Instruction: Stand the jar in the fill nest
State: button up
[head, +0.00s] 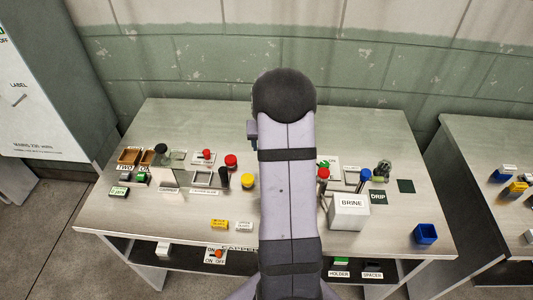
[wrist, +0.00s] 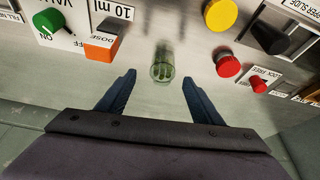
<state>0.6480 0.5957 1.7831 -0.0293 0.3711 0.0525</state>
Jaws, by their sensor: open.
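A small clear glass jar (wrist: 162,66) with green pieces inside shows in the wrist view, between and a little beyond the fingertips. My gripper (wrist: 159,78) is open and empty, one blue finger on each side of the jar's line and apart from it. I cannot tell for sure whether the jar is upright. In the head view my arm hides the jar and my gripper.
A yellow button (wrist: 220,15), a red button (wrist: 228,64) and an orange DOSE block (wrist: 102,42) flank the jar. The bench's front right is mostly clear around a blue bin (head: 425,234).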

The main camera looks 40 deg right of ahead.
jog(key=shift+w+a+p+x, duration=0.1)
jog(key=shift+p+x, duration=0.5)
jog(key=shift+x, duration=1)
jog(key=shift+w+a+p+x, duration=0.1)
jog(key=shift+p+x, duration=0.5)
jog(key=shift+x, duration=1)
jog(key=shift+c, duration=0.3)
jog(key=c, duration=1.2)
jog(key=shift+c, duration=0.2)
jog(key=shift+r, duration=0.1)
notch_tip(320, 180, up, 10)
jog(key=b, duration=0.2)
jog(key=shift+b, duration=0.35)
